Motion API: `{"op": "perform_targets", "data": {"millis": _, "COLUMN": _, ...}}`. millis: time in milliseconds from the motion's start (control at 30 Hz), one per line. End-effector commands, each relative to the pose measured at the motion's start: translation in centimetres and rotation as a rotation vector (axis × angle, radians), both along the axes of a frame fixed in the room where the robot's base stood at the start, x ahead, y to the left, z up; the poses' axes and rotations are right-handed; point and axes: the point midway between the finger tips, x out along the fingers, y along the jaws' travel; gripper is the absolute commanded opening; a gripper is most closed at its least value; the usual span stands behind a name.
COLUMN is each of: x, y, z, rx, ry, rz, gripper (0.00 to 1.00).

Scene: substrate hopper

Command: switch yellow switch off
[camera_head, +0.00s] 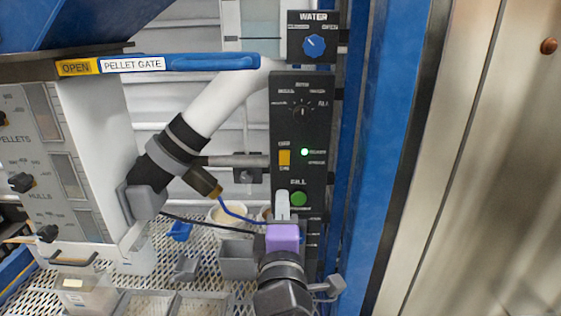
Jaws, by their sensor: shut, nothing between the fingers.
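The yellow switch (285,157) is a small upright rocker on the left side of the black control panel (288,121). Small labels sit above and below it, too small to read surely. My gripper (282,194) is in front of the lower panel, below the yellow switch and apart from it in the picture. Its pale fingers are together and point up, and its purple body hides part of the panel's lower end.
A green button (299,199) is just right of my fingertips. A black dial (301,107) and blue water knob (313,46) are above. A white pipe (216,101) runs left; a blue post (360,150) stands right.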

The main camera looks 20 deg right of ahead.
Motion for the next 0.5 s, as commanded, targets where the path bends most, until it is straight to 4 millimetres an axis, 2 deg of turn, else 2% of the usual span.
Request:
{"op": "perform_targets", "data": {"millis": 267, "x": 0.2, "y": -0.1, "z": 0.0, "rx": 0.002, "ry": -0.001, "rz": 0.001, "gripper": 0.0}}
{"op": "perform_targets", "data": {"millis": 367, "x": 0.8, "y": -0.3, "z": 0.1, "rx": 0.002, "ry": -0.001, "rz": 0.0, "gripper": 0.0}}
{"op": "perform_targets", "data": {"millis": 500, "x": 2.7, "y": -1.0, "z": 0.5, "rx": 0.002, "ry": -0.002, "rz": -0.001, "gripper": 0.0}}
